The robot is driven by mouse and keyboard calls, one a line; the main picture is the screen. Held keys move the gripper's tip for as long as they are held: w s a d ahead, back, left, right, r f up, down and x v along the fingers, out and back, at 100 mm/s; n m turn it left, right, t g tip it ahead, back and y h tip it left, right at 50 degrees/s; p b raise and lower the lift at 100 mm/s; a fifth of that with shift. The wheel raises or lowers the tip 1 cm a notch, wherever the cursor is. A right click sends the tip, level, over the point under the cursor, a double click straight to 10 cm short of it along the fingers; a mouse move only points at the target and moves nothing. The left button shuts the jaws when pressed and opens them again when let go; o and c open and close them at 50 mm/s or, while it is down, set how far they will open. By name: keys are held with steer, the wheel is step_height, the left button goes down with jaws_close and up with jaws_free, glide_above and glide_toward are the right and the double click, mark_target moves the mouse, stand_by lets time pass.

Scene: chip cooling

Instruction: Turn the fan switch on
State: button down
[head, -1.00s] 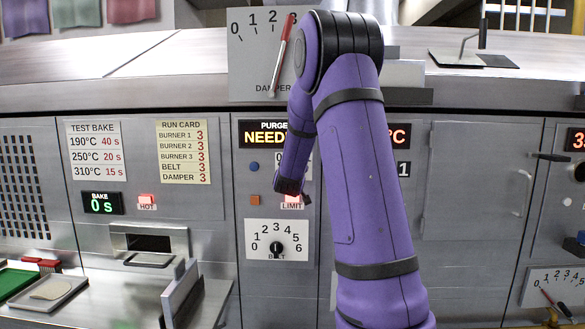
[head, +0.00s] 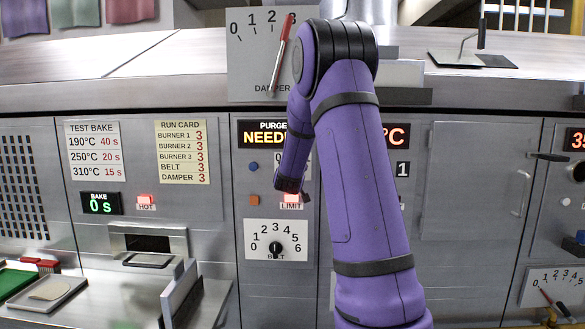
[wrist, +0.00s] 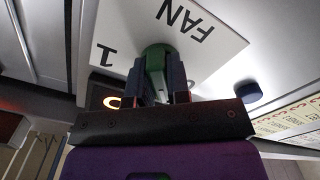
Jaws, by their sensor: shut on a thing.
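The white FAN plate (wrist: 205,25) fills the upper part of the wrist view, upside down, with a 1 at its left. A green fan switch knob (wrist: 156,60) stands out from the plate. My gripper (wrist: 160,88) is shut on this knob, one finger at each side. The fingers and palm cover much of the knob, so which mark it points to cannot be told. In the head view my purple arm hides the knob and most of the plate; a 0 shows at the left of the arm.
A blue button (head: 253,167) sits left of the arm, and it also shows beside the plate in the wrist view (wrist: 248,92). The BELT dial (head: 275,248) and lit LIMIT lamp (head: 291,198) are below. The damper lever (head: 279,55) stands above. A PURGE display (head: 264,135) reads NEED, partly covered.

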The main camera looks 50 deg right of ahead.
steer(key=shift+m, duration=0.3)
steer(key=m, duration=1.2)
steer(key=shift+m, duration=1.6)
steer(key=c, duration=1.1)
jaws_free()
